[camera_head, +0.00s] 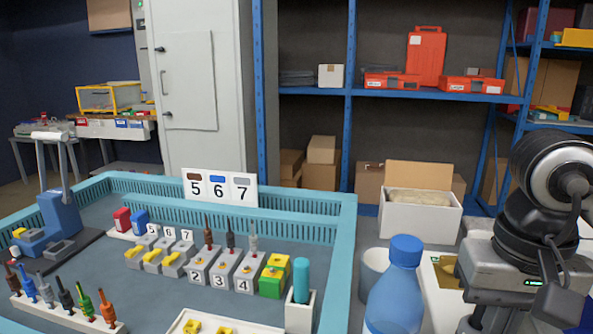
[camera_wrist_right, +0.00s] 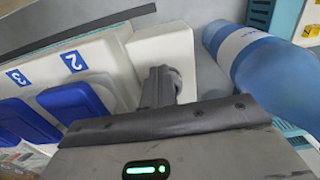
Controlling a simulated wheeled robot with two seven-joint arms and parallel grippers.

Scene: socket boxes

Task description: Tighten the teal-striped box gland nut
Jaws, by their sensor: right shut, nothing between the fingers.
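I cannot pick out a teal stripe or a gland nut on any box in these views. Grey socket boxes (camera_head: 222,268) with yellow parts and numbers 2, 3 and 4 stand in the tray, coloured plugs at their far side. A green box (camera_head: 272,278) with yellow parts stands at the end of that row. In the right wrist view, the closed dark fingers of my right gripper (camera_wrist_right: 160,84) are in front of a white block (camera_wrist_right: 163,50); I cannot tell if they touch it. They hold nothing. My left gripper is not in view.
A blue bottle (camera_head: 398,285) stands right of the teal-rimmed tray (camera_head: 338,235); it also shows in the wrist view (camera_wrist_right: 272,62). A teal cylinder (camera_head: 301,280) stands in a white holder. A 5-6-7 sign (camera_head: 219,188) stands behind. Blue lids (camera_wrist_right: 78,103) lie beside labels 2 and 3.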

